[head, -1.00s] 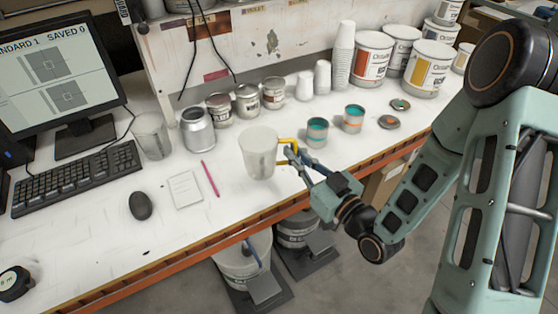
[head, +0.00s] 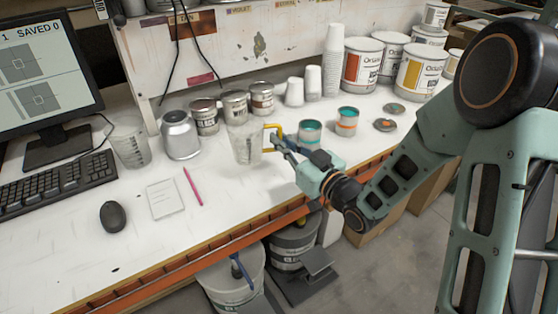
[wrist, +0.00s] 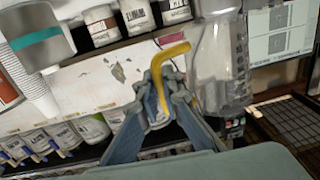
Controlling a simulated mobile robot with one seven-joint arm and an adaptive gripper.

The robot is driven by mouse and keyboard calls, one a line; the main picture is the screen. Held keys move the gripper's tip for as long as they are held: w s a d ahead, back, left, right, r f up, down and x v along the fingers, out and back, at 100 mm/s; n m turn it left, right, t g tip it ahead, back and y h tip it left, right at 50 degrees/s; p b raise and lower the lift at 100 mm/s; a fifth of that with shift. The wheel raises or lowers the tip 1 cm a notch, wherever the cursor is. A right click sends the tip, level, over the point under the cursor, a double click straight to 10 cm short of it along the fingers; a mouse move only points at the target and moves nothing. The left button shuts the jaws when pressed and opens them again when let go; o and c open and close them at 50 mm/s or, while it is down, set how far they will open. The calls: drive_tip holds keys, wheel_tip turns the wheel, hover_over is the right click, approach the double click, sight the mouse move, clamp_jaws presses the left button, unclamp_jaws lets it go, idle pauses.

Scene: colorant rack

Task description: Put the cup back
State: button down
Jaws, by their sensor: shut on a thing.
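The cup is a clear translucent measuring jug (head: 244,146) with a yellow handle (head: 270,130). It stands roughly upright in front of the row of small cans in the head view. My gripper (head: 279,141) is shut on the yellow handle from the right. In the wrist view the fingers (wrist: 163,88) close around the handle (wrist: 160,70), and the jug body (wrist: 218,62) is beside them on the right. I cannot tell whether the jug's base touches the bench.
The bench (head: 215,225) is clear in front of the jug. A second clear cup (head: 130,145) stands near the monitor (head: 40,75). A silver can (head: 181,138) is left of the jug. Two teal-banded cups (head: 309,134) (head: 347,122) stand to its right. Paper cups (head: 332,62) and paint buckets (head: 369,66) are behind.

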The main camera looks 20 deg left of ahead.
drive_tip(key=w+f, duration=0.1)
drive_tip(key=w+a+f+b, duration=0.1)
drive_tip(key=f, duration=0.1)
drive_tip(key=w+f, duration=0.1)
drive_tip(key=shift+a+f, duration=0.2)
drive_tip(key=shift+f, duration=0.1)
drive_tip(key=f, duration=0.1)
drive_tip(key=f+b, duration=0.1)
drive_tip(key=f, duration=0.1)
drive_tip(key=shift+w+a+f, duration=0.1)
drive_tip(key=shift+w+f, duration=0.15)
drive_tip(key=shift+f, duration=0.05)
drive_tip(key=shift+r, duration=0.1)
drive_tip(key=c, duration=2.5)
unclamp_jaws()
drive_tip(key=shift+f+b, duration=0.2)
drive_tip(key=shift+b, duration=0.25)
drive_tip(key=shift+c, duration=0.2)
drive_tip(key=o, duration=0.4)
drive_tip(key=shift+o, duration=0.2)
drive_tip(key=shift+r, duration=0.2)
drive_tip(key=v, duration=1.2)
drive_tip(key=shift+b, duration=0.3)
